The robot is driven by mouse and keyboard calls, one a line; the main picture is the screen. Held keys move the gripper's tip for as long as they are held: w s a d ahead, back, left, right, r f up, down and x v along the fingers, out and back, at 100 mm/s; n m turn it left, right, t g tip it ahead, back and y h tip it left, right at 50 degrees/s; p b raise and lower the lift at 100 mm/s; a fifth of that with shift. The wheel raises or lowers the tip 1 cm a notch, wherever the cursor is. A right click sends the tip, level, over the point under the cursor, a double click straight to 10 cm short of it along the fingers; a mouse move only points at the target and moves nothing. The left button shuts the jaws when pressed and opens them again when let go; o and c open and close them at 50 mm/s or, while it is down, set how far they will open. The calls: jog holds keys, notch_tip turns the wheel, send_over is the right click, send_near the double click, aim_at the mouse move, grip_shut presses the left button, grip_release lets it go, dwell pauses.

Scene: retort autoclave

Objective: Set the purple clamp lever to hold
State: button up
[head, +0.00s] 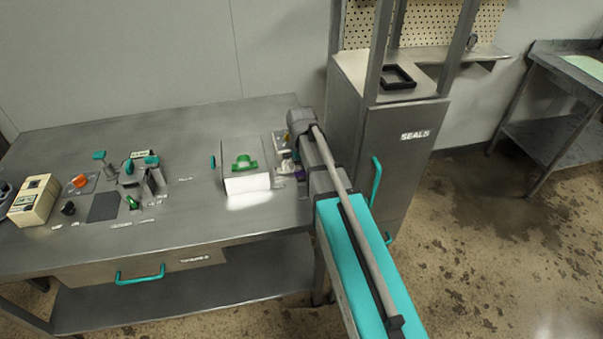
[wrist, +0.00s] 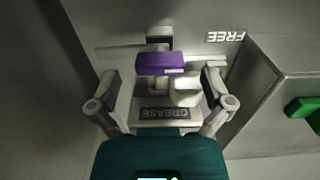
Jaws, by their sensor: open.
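The purple clamp lever (wrist: 161,63) shows in the wrist view as a short purple block lying across the picture, just beyond my gripper. My gripper (wrist: 160,80) is open, with one finger on each side of the lever's near side and nothing visibly held between them. A pale fitting (wrist: 184,92) sits just below the lever. A "FREE" label (wrist: 225,36) is to the upper right of the lever. No hold label can be read. In the head view my arm covers most of this spot, and only a little purple (head: 299,172) shows.
A box with a green handle (head: 243,163) stands left of my arm; its wall (wrist: 268,85) rises close to the right finger. A "GREASE" plate (wrist: 165,114) lies between the fingers. A grey cabinet (head: 398,150) stands to the right. Several small fittings occupy the table's left.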

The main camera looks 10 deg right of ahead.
jog(key=shift+f, duration=0.3)
jog(key=c, duration=1.3)
